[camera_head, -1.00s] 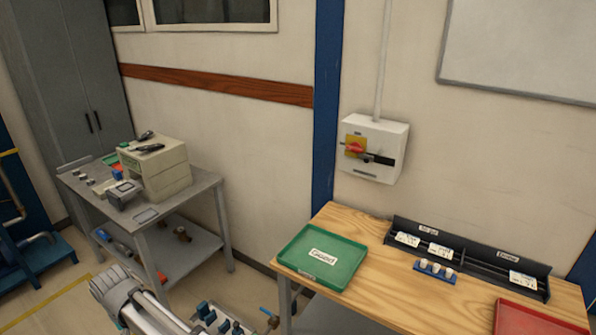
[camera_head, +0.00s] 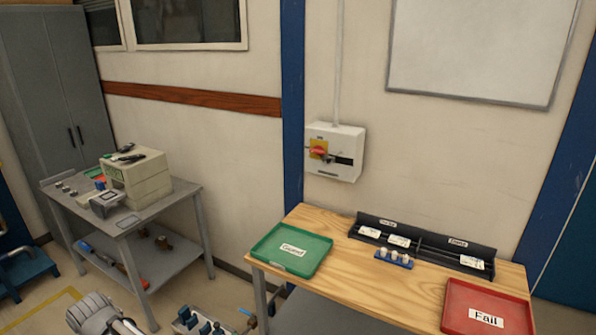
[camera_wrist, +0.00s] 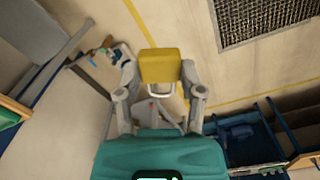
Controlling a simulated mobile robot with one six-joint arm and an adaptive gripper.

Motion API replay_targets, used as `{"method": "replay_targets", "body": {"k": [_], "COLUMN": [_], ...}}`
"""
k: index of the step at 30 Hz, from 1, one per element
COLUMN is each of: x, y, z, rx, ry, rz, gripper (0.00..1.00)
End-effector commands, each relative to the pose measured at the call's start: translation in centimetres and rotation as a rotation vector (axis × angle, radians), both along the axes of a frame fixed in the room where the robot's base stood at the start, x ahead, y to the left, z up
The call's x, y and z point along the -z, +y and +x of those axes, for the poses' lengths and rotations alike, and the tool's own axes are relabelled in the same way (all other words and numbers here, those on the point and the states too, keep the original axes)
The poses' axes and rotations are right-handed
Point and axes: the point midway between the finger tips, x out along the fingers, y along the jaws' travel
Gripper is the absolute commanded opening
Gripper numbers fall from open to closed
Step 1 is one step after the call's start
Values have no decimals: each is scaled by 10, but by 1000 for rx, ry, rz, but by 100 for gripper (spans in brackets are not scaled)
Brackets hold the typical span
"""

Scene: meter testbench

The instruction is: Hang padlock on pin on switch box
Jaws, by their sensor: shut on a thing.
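The switch box (camera_head: 347,140) is a light grey box on the wall, below a vertical conduit. It has a red rotary handle (camera_head: 318,151) on a yellow plate at its left side. A small dark part sticks out by the handle; I cannot tell if it is the pin. In the wrist view, my gripper (camera_wrist: 161,72) is shut on the yellow padlock (camera_wrist: 161,64). Its fingers press the padlock body from both sides, and the metal shackle (camera_wrist: 160,94) points toward the wrist. The gripper and padlock do not show in the head view, and they are far from the box.
A wooden bench (camera_head: 345,258) stands below the switch box, with a green tray (camera_head: 257,246), a black rack (camera_head: 455,258) and a red tray (camera_head: 452,318). A grey cart (camera_head: 150,212) with equipment is at left. The wrist view shows floor, a yellow line and a grate (camera_wrist: 262,18).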

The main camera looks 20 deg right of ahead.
Motion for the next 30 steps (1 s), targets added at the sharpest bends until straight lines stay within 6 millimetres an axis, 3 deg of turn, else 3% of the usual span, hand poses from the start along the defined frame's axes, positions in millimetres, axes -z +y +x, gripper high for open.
{"method": "replay_targets", "body": {"k": [30], "x": [0], "y": [-30], "z": [19], "rx": [52], "ry": [0], "rz": [0], "gripper": [1]}}
